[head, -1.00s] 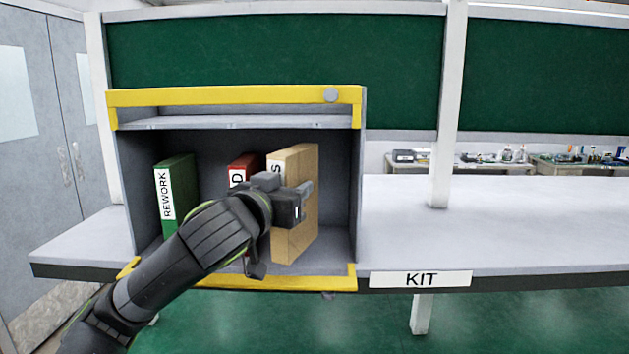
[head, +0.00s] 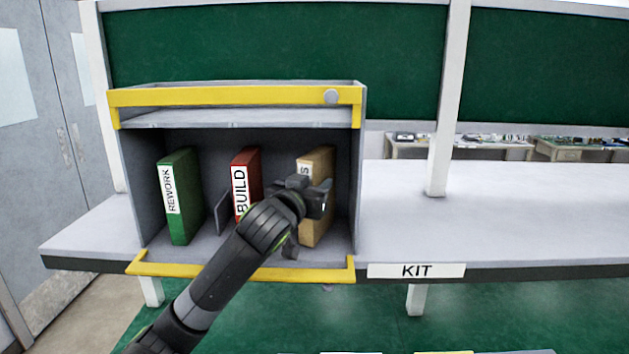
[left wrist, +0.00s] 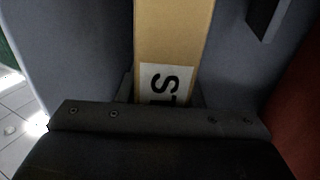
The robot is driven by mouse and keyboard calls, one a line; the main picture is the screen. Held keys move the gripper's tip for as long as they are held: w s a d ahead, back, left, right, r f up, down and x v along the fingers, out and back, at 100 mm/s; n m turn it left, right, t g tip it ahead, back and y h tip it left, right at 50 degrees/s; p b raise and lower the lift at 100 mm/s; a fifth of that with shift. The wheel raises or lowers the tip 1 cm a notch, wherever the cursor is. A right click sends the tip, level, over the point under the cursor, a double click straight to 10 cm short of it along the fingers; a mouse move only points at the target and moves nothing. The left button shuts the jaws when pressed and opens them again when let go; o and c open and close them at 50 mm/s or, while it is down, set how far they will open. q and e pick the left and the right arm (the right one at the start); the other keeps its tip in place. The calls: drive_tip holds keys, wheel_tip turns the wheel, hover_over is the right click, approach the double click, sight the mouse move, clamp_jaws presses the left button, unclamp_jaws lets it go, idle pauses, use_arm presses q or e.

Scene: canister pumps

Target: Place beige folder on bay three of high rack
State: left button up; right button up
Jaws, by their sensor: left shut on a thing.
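The beige folder (head: 318,168) stands upright at the right side of the grey rack (head: 357,150), its white label partly covered by my gripper. My left gripper (head: 312,196) is shut on its front edge. In the left wrist view the beige folder (left wrist: 172,35) runs away from the jaws, with its label in front of them. The red BUILD folder (head: 246,170) stands in the middle of the rack, and the green REWORK folder (head: 183,195) stands at the left, leaning slightly. My right gripper is not in view.
A thin grey divider (head: 222,212) stands between the green and red folders. Yellow bars edge the rack's top (head: 220,96) and bottom (head: 310,274). The white bench (head: 540,215) right of the rack, with a KIT label (head: 416,270), is clear.

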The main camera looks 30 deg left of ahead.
use_arm(q)
drive_tip(key=shift+d+f, duration=0.1)
drive_tip(key=shift+f, duration=0.05)
drive_tip(key=o, duration=1.1)
drive_tip(key=shift+r, duration=0.2)
drive_tip(key=s+d+b, duration=0.1)
drive_tip(key=s+b, duration=0.2)
drive_tip(key=s, duration=0.9)
drive_tip(key=shift+d, duration=0.4)
drive_tip(key=shift+w+f, duration=0.1)
